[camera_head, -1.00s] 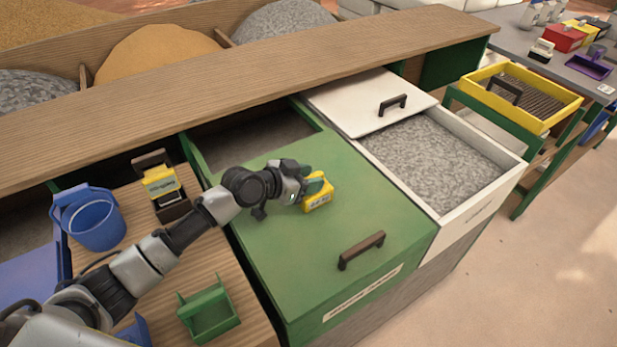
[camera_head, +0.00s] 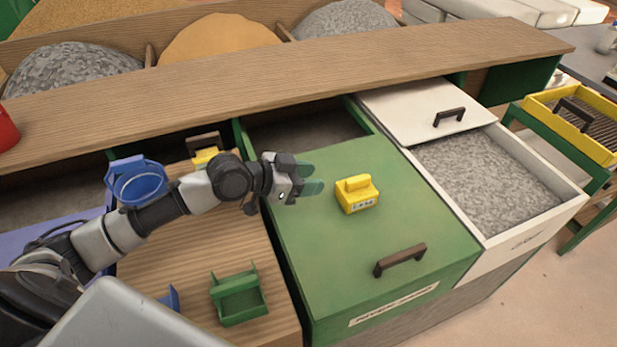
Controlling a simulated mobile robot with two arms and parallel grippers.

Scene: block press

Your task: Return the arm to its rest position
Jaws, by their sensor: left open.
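My left gripper (camera_head: 311,181) is open and empty above the left part of the green lid (camera_head: 340,265). Its arm reaches in from the left across the wooden counter. A small yellow block tool (camera_head: 357,195) with a handle and a label stands on the green lid, to the right of my left gripper and apart from it. My right gripper is not in view.
A blue bucket (camera_head: 136,184) and a green holder (camera_head: 238,297) stand on the wooden counter (camera_head: 200,255). A yellow item (camera_head: 204,157) is partly hidden behind my arm. The white bin (camera_head: 560,205) at right holds grey gravel. A wooden shelf (camera_head: 300,70) runs behind.

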